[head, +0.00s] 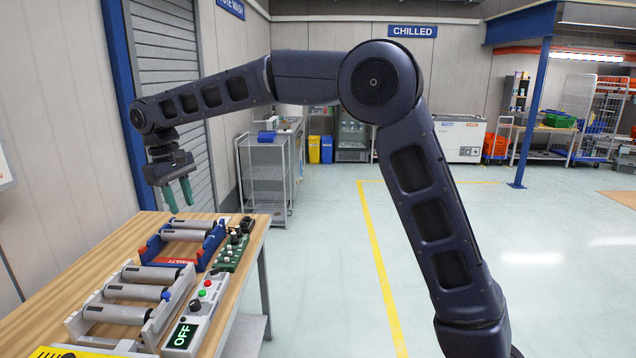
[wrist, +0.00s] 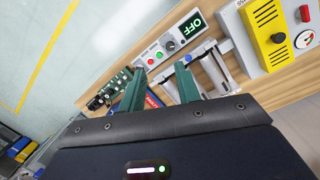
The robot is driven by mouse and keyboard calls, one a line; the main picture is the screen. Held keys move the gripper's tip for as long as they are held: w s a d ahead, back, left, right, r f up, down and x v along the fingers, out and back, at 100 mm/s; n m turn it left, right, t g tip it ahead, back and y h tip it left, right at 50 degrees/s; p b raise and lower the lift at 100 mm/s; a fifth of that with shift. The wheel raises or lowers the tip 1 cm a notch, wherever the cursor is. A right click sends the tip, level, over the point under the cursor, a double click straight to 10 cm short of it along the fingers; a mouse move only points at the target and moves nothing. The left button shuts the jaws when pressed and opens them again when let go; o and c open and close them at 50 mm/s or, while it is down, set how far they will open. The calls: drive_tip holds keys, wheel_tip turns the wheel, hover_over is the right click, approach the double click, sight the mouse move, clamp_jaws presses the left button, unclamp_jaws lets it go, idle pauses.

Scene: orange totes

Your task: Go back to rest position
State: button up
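My gripper (head: 179,194) hangs from the outstretched arm above the far end of the wooden workbench (head: 52,306) at the left of the head view. Its two green fingers point down and are apart, with nothing between them. In the wrist view the open gripper (wrist: 160,90) shows its fingers over the bench with the devices beyond them. The arm is bent high at the elbow and reaches left, clear of the bench top.
On the bench are a blue roller unit marked FAULTY (head: 187,262), a grey roller unit (head: 150,330), a control box reading OFF (head: 208,297), a green circuit board (head: 233,250) and a yellow box (wrist: 268,38). A wire rack (head: 265,172) stands behind. The floor right of the bench is clear.

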drive_tip(key=w+d+r+m+t+y, duration=0.1)
drive_tip(key=w+d+r+m, duration=0.15)
drive_tip(key=d, duration=0.95)
drive_tip(key=w+d+r+m, duration=0.15)
drive_tip(key=w+d, duration=0.25)
drive_tip(key=d, duration=0.9)
drive_tip(key=w+d+r+m+t+y, duration=0.1)
drive_tip(key=w+d+m, duration=0.15)
drive_tip(key=d, duration=0.95)
drive_tip(key=s+d+f+m+t, duration=0.1)
drive_tip(key=s+d+f+m, duration=0.1)
drive_tip(key=d, duration=0.7)
drive_tip(key=s+d+f+m, duration=0.2)
drive_tip(key=s+d+f, duration=0.2)
drive_tip(key=s+d, duration=0.3)
drive_tip(key=s+d+f+m+t, duration=0.1)
drive_tip(key=s+d, duration=0.4)
drive_tip(key=d, duration=0.6)
wheel_tip(320, 180, down, 3)
drive_tip(key=shift+d+r+m+t, duration=0.2)
drive_tip(key=shift+m+t, duration=0.1)
drive_tip(key=shift+m, duration=0.35)
